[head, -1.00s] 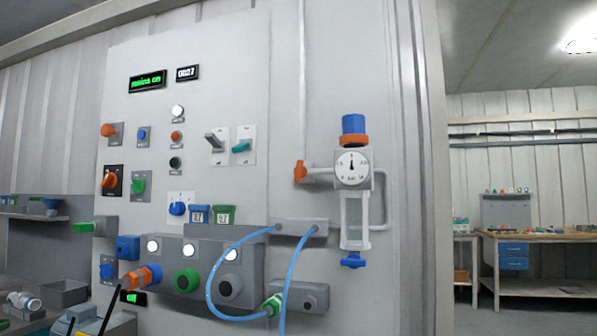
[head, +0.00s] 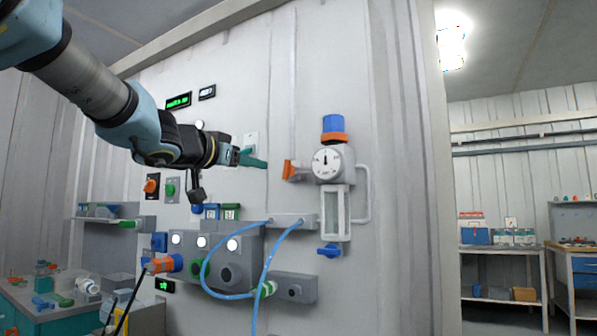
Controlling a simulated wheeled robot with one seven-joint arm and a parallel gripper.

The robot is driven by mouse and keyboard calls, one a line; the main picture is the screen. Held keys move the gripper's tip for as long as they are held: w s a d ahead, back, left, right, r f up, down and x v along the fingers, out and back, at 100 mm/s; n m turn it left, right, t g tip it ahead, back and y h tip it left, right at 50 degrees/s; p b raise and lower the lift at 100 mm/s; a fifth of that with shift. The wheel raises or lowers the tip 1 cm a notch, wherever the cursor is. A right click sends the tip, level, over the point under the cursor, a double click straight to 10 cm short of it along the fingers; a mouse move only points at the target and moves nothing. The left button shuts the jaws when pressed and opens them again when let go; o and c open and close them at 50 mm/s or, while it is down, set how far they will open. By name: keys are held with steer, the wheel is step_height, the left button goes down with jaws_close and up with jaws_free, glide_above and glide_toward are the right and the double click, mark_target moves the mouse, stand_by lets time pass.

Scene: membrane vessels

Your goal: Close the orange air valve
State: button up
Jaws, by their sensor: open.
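The orange air valve (head: 288,170) has a small orange handle on the short pipe left of the round gauge (head: 327,164). Its handle looks roughly upright, across the pipe. My arm reaches in from the upper left in the head view. My gripper (head: 256,160), with teal fingers, is open and points right toward the valve. It appears to its left, with a small gap between them in the picture. I cannot tell their distance in depth. The fingers are small and partly overlap the wall panel's switch.
A blue and orange knob (head: 333,128) sits above the gauge, and a blue valve handle (head: 330,250) below it. Blue hoses (head: 270,262) loop under the panel. A control box (head: 215,260) juts out at lower left. Shelves and a workbench stand at right.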

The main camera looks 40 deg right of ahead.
mark_target(285, 167)
steer(key=x, duration=0.3)
steer(key=s+x, duration=0.1)
steer(key=x, duration=0.7)
steer(key=shift+s+d+r+p, duration=0.2)
steer(key=shift+s+r+p, duration=0.1)
steer(key=shift+r+p, duration=0.05)
jaws_close()
